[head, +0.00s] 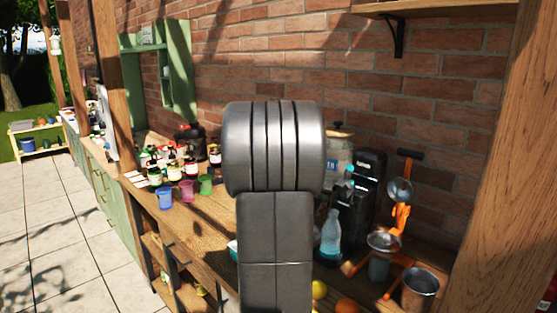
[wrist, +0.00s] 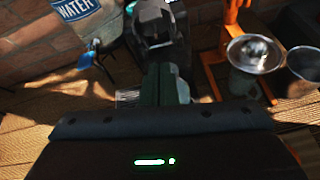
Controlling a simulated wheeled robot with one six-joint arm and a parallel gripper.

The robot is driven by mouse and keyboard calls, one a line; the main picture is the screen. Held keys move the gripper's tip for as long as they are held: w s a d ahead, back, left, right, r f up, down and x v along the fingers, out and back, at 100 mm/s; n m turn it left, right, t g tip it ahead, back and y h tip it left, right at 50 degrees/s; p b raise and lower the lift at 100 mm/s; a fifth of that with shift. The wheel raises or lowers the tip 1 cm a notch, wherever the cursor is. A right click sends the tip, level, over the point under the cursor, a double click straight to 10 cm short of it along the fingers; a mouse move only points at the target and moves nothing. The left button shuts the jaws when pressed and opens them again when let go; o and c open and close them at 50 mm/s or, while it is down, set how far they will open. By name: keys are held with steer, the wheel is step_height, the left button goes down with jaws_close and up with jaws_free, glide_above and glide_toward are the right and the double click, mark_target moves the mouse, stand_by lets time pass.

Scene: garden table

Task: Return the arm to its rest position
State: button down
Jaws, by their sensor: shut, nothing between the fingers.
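My arm (head: 274,235) rises through the middle of the head view, its dark links hiding part of the counter and wall behind. My gripper is hidden in that view. In the wrist view my gripper (wrist: 166,84) shows beyond the dark wrist housing, its fingers together with nothing between them. It is above the wooden counter (wrist: 25,118), in front of a black machine (wrist: 160,40).
Blue (head: 165,198), purple and green cups and several bottles stand left of my arm. Right of it are a clear bottle (head: 331,235), a black machine (head: 362,190), an orange press (head: 400,218) and a metal cup (head: 420,288). A wooden post (head: 500,160) stands at right.

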step_height(320, 180, down, 6)
steer(key=s+a+t+h+b, duration=0.1)
steer(key=t+h+b, duration=0.1)
steer(key=b, duration=0.6)
steer(key=shift+b, duration=0.4)
steer(key=shift+s+r, duration=0.1)
steer(key=shift+s, duration=0.05)
